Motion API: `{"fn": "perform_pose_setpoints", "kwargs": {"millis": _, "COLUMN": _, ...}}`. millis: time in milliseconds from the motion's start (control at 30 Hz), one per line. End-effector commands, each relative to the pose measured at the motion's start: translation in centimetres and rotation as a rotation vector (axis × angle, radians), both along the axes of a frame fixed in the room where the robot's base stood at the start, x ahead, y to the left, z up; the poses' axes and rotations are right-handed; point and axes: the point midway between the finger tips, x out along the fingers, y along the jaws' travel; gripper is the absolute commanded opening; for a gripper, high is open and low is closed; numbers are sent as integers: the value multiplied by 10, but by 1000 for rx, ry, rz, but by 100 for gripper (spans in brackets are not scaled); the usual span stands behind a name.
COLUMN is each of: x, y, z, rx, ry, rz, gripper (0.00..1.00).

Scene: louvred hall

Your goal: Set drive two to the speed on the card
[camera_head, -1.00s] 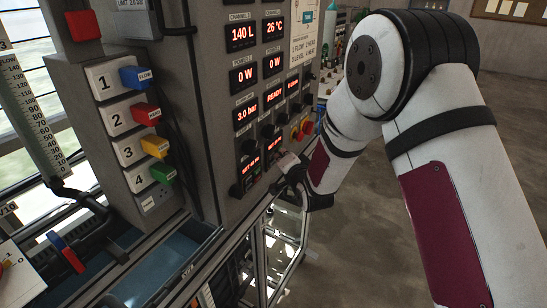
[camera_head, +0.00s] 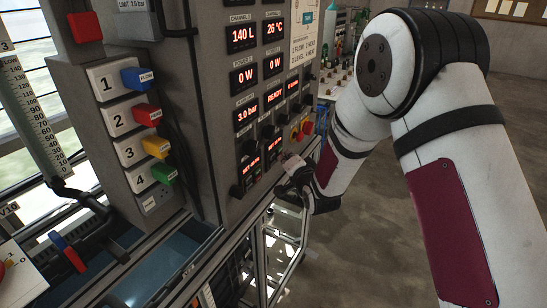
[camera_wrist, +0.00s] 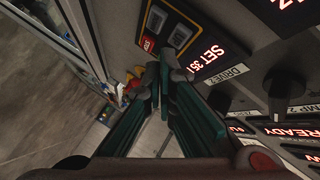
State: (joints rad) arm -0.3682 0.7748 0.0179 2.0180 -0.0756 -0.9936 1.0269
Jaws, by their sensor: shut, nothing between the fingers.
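The drive 2 unit shows in the wrist view as a red-lit display (camera_wrist: 207,57) reading "SET 35" with a partly cut last character, above a "DRIVE 2" label (camera_wrist: 228,73). Beside the display are a red key (camera_wrist: 148,43) and a pale key (camera_wrist: 180,36), framed in yellow. My gripper (camera_wrist: 160,72) is shut and empty, its fingertips close to the keys and the display edge; I cannot tell if they touch. In the head view my gripper (camera_head: 290,175) is at the lower right of the panel. A white card (camera_head: 304,42) hangs high on the panel; no speed is legible.
A dark knob (camera_wrist: 280,85) sticks out near the drive 2 label. Red and yellow emergency buttons (camera_head: 307,127) sit right of the displays. Numbered blocks with coloured tags (camera_head: 119,118) are at the left. Open floor (camera_head: 390,240) lies to the right.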

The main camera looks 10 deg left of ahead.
Motion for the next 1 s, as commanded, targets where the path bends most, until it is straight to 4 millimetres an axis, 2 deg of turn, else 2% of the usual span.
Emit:
{"fn": "perform_pose_setpoints", "kwargs": {"millis": 600, "x": -16, "y": -45, "z": 0, "rx": 0, "ry": 1, "rz": -2, "gripper": 0}}
{"fn": "perform_pose_setpoints", "kwargs": {"millis": 1000, "x": -17, "y": -47, "z": 0, "rx": 0, "ry": 0, "rz": 0, "gripper": 0}}
